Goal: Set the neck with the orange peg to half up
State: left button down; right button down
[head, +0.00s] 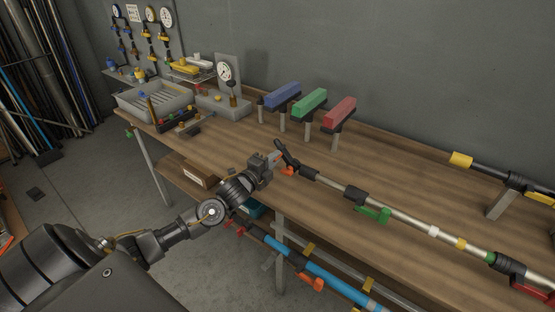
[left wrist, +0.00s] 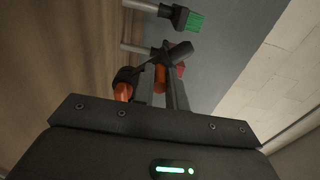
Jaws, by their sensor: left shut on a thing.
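The dark neck (head: 285,149) is at the left end of a long silver lance (head: 335,184) over the wooden bench. It tilts up from the lance's end. The neck (left wrist: 175,53) also shows in the left wrist view, beyond the fingers. My left gripper (head: 276,160) is at the neck and shut on the orange peg (left wrist: 160,78), which shows between the fingers. A second orange part (left wrist: 123,91) is beside the fingers, at the dark joint; an orange part (head: 287,171) shows below the gripper in the head view. The fingers partly hide the peg. My right gripper is not in view.
Blue (head: 282,96), green (head: 309,102) and red (head: 340,111) blocks on posts stand behind the neck. A grey tray (head: 155,112) and a gauge stand (head: 225,90) are at the back left. A blue lance (head: 285,253) lies below the bench's front edge.

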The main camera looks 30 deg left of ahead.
pick_arm(q)
jog(key=c, duration=1.4)
grip_release()
jog(key=s+b, duration=0.2)
jog(key=s, duration=0.8)
jog(key=shift+s+a, duration=0.35)
jog(key=shift+s, duration=0.05)
